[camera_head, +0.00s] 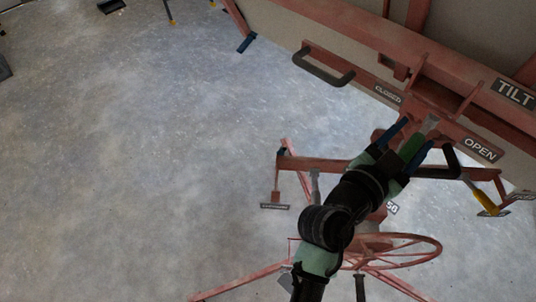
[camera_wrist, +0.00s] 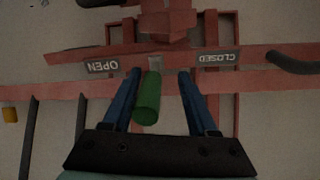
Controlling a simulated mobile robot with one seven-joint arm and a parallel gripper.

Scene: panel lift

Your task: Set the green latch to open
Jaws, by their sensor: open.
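The green latch (camera_head: 411,147) is a short green cylinder on a grey stem, mounted on the red panel-lift frame between the CLOSED label (camera_head: 387,93) and the OPEN label (camera_head: 480,149). In the wrist view the green latch (camera_wrist: 147,98) points toward the camera, with the OPEN label (camera_wrist: 100,67) to its left and the CLOSED label (camera_wrist: 217,58) to its right. My gripper (camera_head: 415,135) is open, its blue fingers on either side of the latch. In the wrist view my gripper (camera_wrist: 160,72) has the latch between its fingers, closer to the left one; no clear contact shows.
A black handle (camera_head: 323,67) sticks out near the CLOSED label. A black lever with a yellow end (camera_head: 485,198) is right of my gripper. A red handwheel (camera_head: 400,246) and red legs stand below my arm.

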